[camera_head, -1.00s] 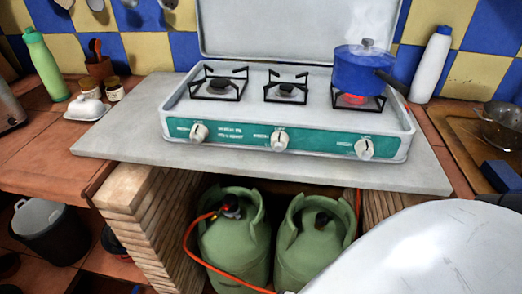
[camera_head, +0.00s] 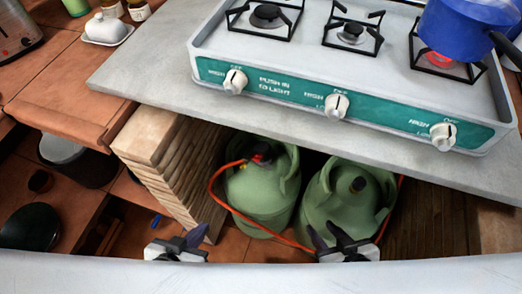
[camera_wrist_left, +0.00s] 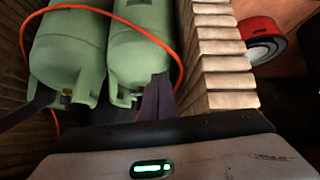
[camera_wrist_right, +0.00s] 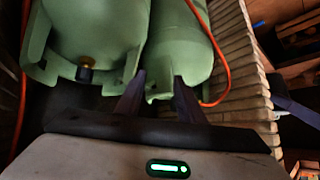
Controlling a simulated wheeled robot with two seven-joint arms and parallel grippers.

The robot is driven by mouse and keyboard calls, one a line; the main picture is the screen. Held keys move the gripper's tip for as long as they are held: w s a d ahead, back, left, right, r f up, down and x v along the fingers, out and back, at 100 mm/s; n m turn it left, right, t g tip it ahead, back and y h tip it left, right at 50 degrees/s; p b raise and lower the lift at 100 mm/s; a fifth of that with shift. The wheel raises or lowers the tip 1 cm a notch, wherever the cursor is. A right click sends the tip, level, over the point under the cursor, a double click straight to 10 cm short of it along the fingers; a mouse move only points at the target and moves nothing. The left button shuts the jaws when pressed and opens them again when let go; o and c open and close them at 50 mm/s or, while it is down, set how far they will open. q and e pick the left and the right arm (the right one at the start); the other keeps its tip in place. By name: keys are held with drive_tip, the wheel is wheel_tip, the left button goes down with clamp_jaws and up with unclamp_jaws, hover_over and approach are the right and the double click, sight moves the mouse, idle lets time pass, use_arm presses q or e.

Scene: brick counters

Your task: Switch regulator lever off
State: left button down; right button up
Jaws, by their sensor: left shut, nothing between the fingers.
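The regulator (camera_head: 262,158), with red and dark parts, sits on top of the left green gas cylinder (camera_head: 262,195) in the head view. An orange hose (camera_head: 222,200) runs from it. Its lever position is too small to tell. My left gripper (camera_head: 178,243) is shut and empty, low in front and to the left of that cylinder. My right gripper (camera_head: 344,243) is open and empty, low in front of the right cylinder (camera_head: 340,205). In the left wrist view the shut fingers (camera_wrist_left: 160,98) overlap a cylinder's collar, and the regulator cannot be made out.
The cylinders stand under a grey slab (camera_head: 140,75), beside a brick pillar (camera_head: 165,165). The stove (camera_head: 335,75) is above, with a blue pot (camera_head: 465,30) over a glowing red burner (camera_head: 440,62). A dark bin (camera_head: 75,165) stands at left.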

use_arm(q)
drive_tip(key=w+d+r+g+p, duration=0.1)
drive_tip(key=w+d+r+p, duration=0.45)
drive_tip(key=r, duration=0.35)
use_arm(e)
drive_tip(key=shift+o, duration=0.9)
wheel_tip(320, 180, up, 5)
drive_tip(key=shift+s+d+f, duration=0.1)
drive_tip(key=shift+d+f, duration=0.05)
use_arm(q)
drive_tip(key=m+p, duration=0.1)
drive_tip(key=p, duration=0.1)
approach(256, 160)
wheel_tip(256, 160, up, 3)
drive_tip(key=shift+f, duration=0.15)
use_arm(e)
drive_tip(key=shift+s+d+r, duration=0.15)
drive_tip(key=shift+d+r, duration=0.4)
use_arm(q)
drive_tip(key=b+x, duration=0.2)
drive_tip(key=x, duration=0.8)
use_arm(e)
wheel_tip(256, 160, down, 2)
drive_tip(key=shift+s, duration=0.1)
